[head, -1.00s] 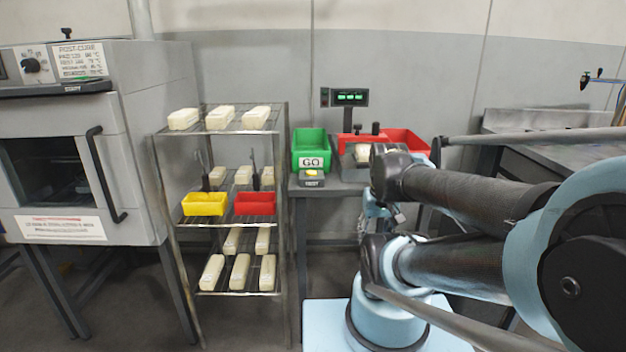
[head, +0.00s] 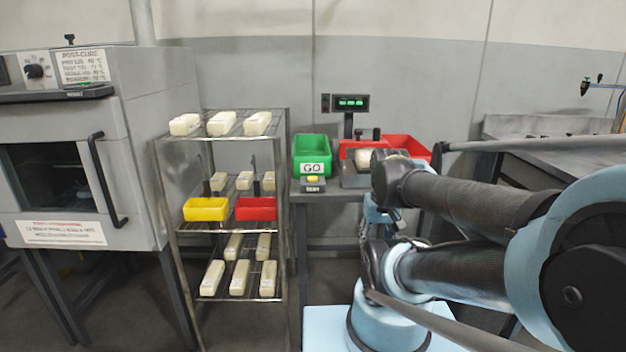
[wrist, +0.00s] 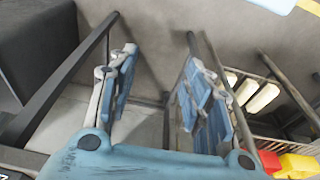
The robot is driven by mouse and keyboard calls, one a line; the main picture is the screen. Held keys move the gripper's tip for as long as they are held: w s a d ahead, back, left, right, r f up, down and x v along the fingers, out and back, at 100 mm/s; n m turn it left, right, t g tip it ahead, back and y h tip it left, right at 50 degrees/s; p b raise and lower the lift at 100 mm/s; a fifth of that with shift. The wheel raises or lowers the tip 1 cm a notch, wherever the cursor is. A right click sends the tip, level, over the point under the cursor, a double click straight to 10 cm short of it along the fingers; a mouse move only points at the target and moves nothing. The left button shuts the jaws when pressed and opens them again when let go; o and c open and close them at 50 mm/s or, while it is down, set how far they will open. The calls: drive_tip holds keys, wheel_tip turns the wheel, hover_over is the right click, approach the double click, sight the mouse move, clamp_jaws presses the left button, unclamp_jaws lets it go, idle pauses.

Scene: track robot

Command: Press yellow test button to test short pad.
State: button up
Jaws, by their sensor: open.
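The yellow test button (head: 312,179) sits on a small dark box labelled TEST (head: 313,188) at the front of a grey bench. A cream pad (head: 363,160) lies on the grey test fixture right of the button, partly hidden by my arm. Whether it is the short pad I cannot tell. My gripper (head: 382,214) is mostly hidden behind my arm links, below and right of the button. In the wrist view my gripper (wrist: 160,95) is open, with nothing between its two blue fingers. The button does not show in the wrist view.
A green GO bin (head: 311,147) stands behind the button, and a red bin (head: 408,146) is farther right. A display (head: 351,102) with green lights rises above. A wire rack (head: 230,227) with cream pads and small bins stands left, beside a grey oven (head: 75,150).

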clamp_jaws()
idle(1.1)
